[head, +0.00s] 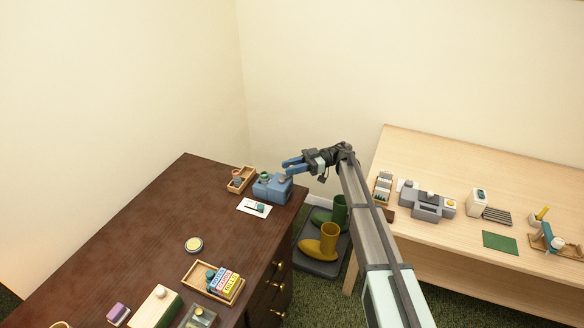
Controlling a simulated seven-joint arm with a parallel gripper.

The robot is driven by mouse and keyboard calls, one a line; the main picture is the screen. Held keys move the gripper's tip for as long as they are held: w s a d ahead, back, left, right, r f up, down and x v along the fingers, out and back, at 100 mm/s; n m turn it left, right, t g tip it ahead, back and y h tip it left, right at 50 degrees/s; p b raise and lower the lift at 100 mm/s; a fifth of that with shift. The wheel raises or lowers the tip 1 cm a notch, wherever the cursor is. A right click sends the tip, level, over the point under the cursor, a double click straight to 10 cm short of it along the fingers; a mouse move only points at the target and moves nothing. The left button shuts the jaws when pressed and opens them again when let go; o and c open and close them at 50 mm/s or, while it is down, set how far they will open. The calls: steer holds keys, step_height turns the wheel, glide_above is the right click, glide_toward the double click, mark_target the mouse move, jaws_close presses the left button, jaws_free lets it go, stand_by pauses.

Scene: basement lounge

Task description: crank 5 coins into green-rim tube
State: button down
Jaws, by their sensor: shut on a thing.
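A blue box-shaped coin device (272,190) stands near the far right corner of the dark brown desk. A small green-rim tube (264,176) stands up at its top left. A small grey part, seemingly the crank (284,179), shows at its top right. My gripper (287,166) reaches in from the right, with its blue fingers just above that end of the device. It is shut on what appears to be the crank's handle, though the fingers mostly hide it. Single coins and the count in the tube are too small to make out.
A wooden tray (241,179) with small items stands left of the device. A white card (254,207) with a dark item lies in front. A round tin (194,244) and a box of coloured blocks (222,283) are nearer. Boots (329,240) stand between desk and pale table (440,155).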

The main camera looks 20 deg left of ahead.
steer(key=c, duration=1)
jaws_free()
steer(key=shift+v, duration=3.7)
